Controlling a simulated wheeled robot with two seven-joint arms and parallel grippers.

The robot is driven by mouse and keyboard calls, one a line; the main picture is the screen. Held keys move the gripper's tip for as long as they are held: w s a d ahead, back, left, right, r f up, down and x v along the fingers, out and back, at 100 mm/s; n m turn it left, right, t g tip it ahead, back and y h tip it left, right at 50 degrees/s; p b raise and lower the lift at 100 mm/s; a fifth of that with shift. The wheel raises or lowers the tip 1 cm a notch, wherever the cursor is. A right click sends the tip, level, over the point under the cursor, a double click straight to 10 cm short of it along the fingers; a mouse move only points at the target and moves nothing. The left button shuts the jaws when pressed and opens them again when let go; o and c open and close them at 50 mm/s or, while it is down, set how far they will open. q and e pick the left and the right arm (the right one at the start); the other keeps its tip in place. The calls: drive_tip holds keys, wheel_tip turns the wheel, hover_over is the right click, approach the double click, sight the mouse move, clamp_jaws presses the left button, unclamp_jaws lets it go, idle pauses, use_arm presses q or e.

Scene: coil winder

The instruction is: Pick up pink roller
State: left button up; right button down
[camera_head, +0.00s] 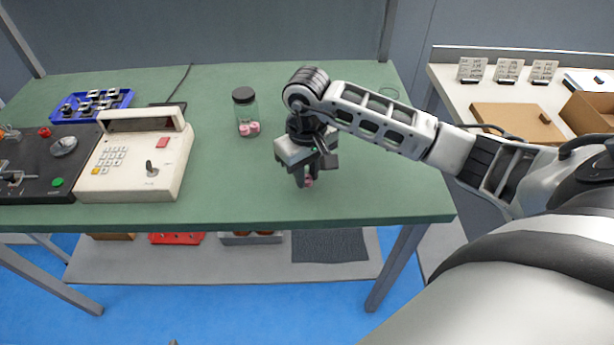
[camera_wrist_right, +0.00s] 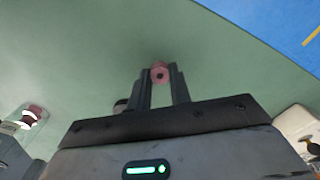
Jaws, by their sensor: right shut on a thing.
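A small pink roller (camera_head: 309,182) is between the fingertips of my right gripper (camera_head: 306,181), low over the front part of the green table. In the right wrist view the pink roller (camera_wrist_right: 159,73) shows its round end with a dark centre hole, pinched between the two dark fingers of the right gripper (camera_wrist_right: 160,75). I cannot tell whether the roller touches the table. More pink rollers (camera_head: 249,128) lie in a clear jar with a black lid (camera_head: 244,96). My left gripper is not in view.
The green table (camera_head: 225,190) is clear around the right gripper. A beige keypad machine (camera_head: 135,165), a dark device (camera_head: 45,165) and a blue tray of parts (camera_head: 92,103) stand at the left. A side table at the right holds cardboard boxes (camera_head: 515,122) and cards.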

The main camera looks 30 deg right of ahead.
drive_tip(key=s+a+r+b, duration=0.2)
drive_tip(key=s+r, duration=0.9)
drive_tip(key=s, duration=0.3)
drive_tip(key=shift+a+r+b, duration=0.15)
drive_tip(key=shift+r+b, duration=0.15)
drive_tip(key=shift+r, duration=0.1)
drive_tip(key=shift+w, duration=0.15)
